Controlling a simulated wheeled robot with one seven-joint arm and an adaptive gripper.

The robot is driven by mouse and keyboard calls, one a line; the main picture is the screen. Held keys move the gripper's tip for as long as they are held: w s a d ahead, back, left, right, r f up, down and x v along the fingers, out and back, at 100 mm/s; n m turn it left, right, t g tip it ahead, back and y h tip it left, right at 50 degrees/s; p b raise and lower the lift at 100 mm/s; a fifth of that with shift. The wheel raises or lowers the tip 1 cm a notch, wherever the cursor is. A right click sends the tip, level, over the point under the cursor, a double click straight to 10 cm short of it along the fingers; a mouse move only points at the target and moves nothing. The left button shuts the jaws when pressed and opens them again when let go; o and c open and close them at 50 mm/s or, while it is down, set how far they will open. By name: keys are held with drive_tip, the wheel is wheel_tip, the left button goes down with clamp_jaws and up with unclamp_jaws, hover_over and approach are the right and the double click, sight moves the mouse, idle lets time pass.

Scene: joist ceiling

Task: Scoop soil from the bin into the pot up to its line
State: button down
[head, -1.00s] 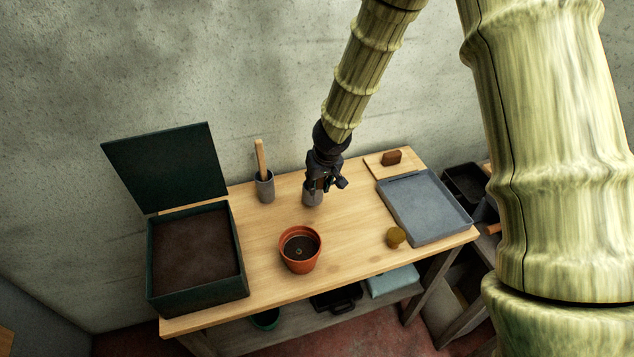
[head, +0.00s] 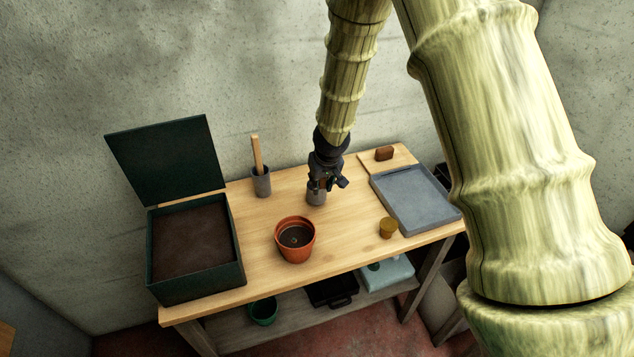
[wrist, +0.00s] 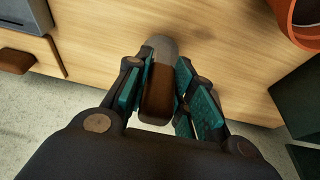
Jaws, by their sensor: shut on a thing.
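My gripper (head: 320,187) is shut on the brown handle (wrist: 157,98) of what looks like the scoop. Its grey rounded end (head: 316,197) points down over the middle of the table; whether it touches the wood I cannot tell. The orange pot (head: 295,252) stands upright in front of my gripper, with dark matter low inside; I cannot make out its line. It also shows at the wrist view's upper right corner (wrist: 298,22). The dark green bin (head: 200,285) stands at the table's left end, its lid (head: 163,160) raised, with brown soil (head: 193,242) inside.
A grey cup (head: 261,184) with a wooden stick stands at the back, left of my gripper. A blue-grey tray (head: 415,202), a small yellow-brown object (head: 388,228) and a board with a brown block (head: 384,153) lie to the right. The wood between pot and bin is clear.

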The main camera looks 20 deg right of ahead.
drive_tip(key=shift+s+a+r, duration=0.15)
drive_tip(key=shift+s+r, duration=0.05)
drive_tip(key=shift+s, duration=0.55)
drive_tip(key=shift+w+f, duration=0.7)
drive_tip(key=shift+f, duration=0.2)
drive_tip(key=c, duration=1.4)
unclamp_jaws()
drive_tip(key=shift+w+f, duration=0.1)
drive_tip(key=shift+w, duration=0.1)
drive_tip(key=shift+o, duration=1.4)
drive_tip(key=shift+s+r, duration=0.4)
drive_tip(key=shift+s, duration=0.1)
drive_tip(key=shift+w+f, duration=0.1)
drive_tip(key=shift+w, duration=0.15)
drive_tip(key=v, duration=0.8)
drive_tip(key=shift+s, duration=0.2)
drive_tip(key=shift+a+f, duration=0.1)
